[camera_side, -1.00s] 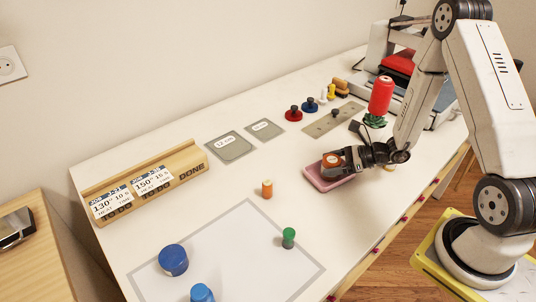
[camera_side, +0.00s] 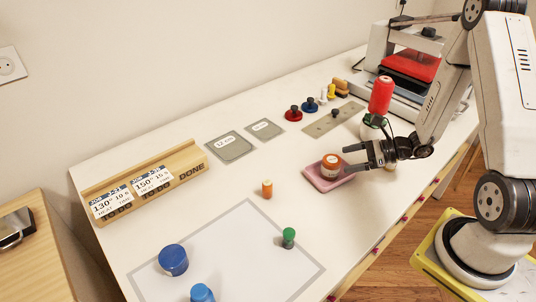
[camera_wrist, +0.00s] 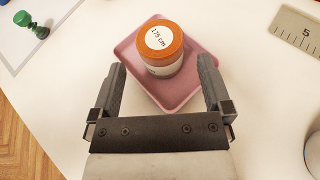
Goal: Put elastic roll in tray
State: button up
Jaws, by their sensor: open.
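The elastic roll (camera_side: 331,166) is an orange-topped round roll with a white label reading 175 cm. It stands upright in the pink tray (camera_side: 316,181). In the wrist view the roll (camera_wrist: 162,60) rests inside the rim of the tray (camera_wrist: 193,99), toward its far part. My gripper (camera_side: 362,158) is open and empty, to the right of the roll in the side view. In the wrist view its fingers (camera_wrist: 165,88) are spread wide, on the near side of the roll and apart from it.
A red spool (camera_side: 380,96) stands behind my gripper. A metal ruler plate (camera_side: 333,119) lies further back. An orange spool (camera_side: 267,188) and a green spool (camera_side: 289,238) stand to the left. The table between is mostly clear.

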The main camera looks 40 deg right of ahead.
jog(key=shift+v, duration=3.25)
jog(key=shift+a+n+g, duration=0.4)
jog(key=shift+a+n, duration=0.1)
jog(key=shift+a, duration=0.05)
jog(key=s+a+r+n+g+h, duration=0.1)
jog(key=s+a+n+g+h, duration=0.3)
jog(key=a+n+g, duration=0.9)
jog(key=w+r+n+t+h, duration=0.1)
jog(key=n+t, duration=0.1)
jog(key=n, duration=0.2)
jog(key=w+r+n+t+h, duration=0.1)
jog(key=r+n+t+h, duration=0.1)
jog(key=n, duration=0.3)
jog(key=w+a+r+n+t+h, duration=0.1)
jog(key=n+t, duration=0.1)
jog(key=n, duration=0.3)
jog(key=shift+r+h, duration=0.3)
jog(key=shift+h, duration=0.1)
